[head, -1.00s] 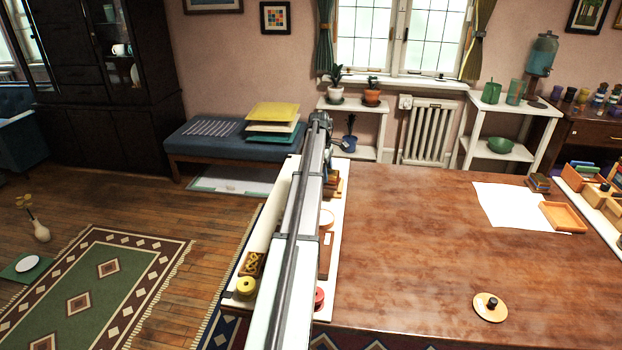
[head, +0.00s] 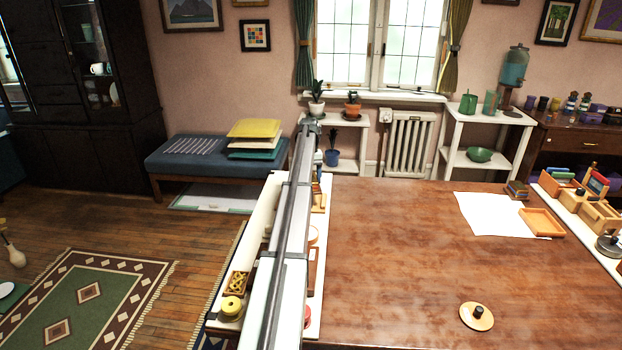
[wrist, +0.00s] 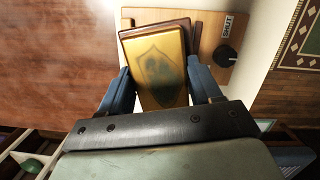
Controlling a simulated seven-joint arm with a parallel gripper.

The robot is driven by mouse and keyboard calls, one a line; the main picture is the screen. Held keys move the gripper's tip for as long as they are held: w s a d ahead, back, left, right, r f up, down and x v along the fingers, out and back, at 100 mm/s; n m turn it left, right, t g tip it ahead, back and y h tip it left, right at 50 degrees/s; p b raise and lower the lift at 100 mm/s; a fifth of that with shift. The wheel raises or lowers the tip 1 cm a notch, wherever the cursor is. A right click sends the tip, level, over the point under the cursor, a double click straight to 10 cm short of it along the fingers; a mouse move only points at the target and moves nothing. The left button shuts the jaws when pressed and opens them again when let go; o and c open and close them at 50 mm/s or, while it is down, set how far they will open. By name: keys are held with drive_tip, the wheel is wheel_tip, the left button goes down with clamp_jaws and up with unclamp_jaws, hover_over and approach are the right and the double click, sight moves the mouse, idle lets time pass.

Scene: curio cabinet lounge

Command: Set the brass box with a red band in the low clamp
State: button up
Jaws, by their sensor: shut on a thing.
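The brass box (wrist: 160,68) shows as a gold, flat-faced block with a dim shield-shaped mark or reflection in the wrist view. A dark reddish-brown edge shows along its far side; I cannot tell whether this is the red band. My gripper (wrist: 160,72) is shut on the box, one blue-grey finger on each side. Behind the box is a wooden board (wrist: 207,38) with a black round knob and a small white label, probably the clamp; its jaws are hidden by the box. I cannot tell whether box and board touch. In the head view my arm hides the gripper and box.
A pale strip (head: 314,270) along the table's left edge holds several small things, including a yellow round piece (head: 231,307) and a red one. The brown table (head: 400,260) is mostly clear; a round disc with a knob (head: 477,316) lies near its front.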

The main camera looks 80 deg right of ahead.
drive_tip(key=shift+a+m, duration=0.1)
drive_tip(key=shift+m, duration=1.2)
drive_tip(key=shift+f, duration=0.1)
drive_tip(key=shift+f, duration=2.45)
drive_tip(key=shift+f, duration=0.45)
drive_tip(key=shift+s, duration=0.3)
drive_tip(key=o, duration=1.5)
drive_tip(key=r, duration=0.4)
drive_tip(key=d+r, duration=0.1)
drive_tip(key=r, duration=0.3)
drive_tip(key=d+r, duration=0.1)
drive_tip(key=r, duration=0.3)
drive_tip(key=shift+r, duration=0.9)
